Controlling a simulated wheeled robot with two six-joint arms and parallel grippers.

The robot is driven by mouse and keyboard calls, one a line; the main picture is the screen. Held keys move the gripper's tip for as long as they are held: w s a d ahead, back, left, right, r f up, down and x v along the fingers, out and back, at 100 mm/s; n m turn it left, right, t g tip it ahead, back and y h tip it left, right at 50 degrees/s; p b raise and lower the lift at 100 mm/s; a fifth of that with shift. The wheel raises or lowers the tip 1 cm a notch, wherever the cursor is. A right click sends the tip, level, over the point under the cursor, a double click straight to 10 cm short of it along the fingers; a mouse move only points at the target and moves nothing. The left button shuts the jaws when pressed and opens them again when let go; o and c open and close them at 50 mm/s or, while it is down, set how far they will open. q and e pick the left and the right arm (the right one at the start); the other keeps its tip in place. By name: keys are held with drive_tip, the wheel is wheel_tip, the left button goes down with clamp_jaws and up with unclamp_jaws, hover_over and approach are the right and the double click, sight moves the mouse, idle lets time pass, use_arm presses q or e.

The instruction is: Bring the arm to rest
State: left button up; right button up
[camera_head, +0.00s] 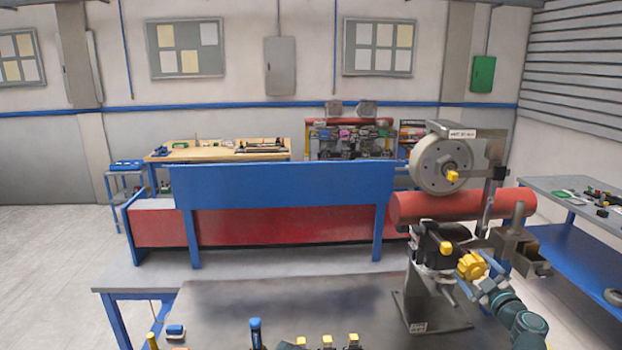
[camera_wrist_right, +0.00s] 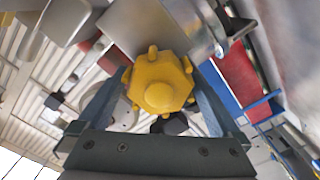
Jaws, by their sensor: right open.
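My right arm comes in from the lower right in the head view. Its gripper (camera_head: 482,281) is at a yellow lobed knob (camera_head: 471,265) on the front of a grey stand with a wheel. In the right wrist view the same yellow knob (camera_wrist_right: 160,82) shows between the two fingers of my right gripper (camera_wrist_right: 157,92). The fingers are apart, one on each side of the knob. Whether they touch it cannot be told. My left gripper is not in view.
The stand carries a big grey wheel (camera_head: 440,164). A red cylinder (camera_head: 465,207) lies behind it. A grey bench top (camera_head: 270,310) spreads in front, with several yellow-tipped items at its near edge. A side table (camera_head: 570,190) stands at the right.

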drive_tip(key=m, duration=1.1)
idle(0.5)
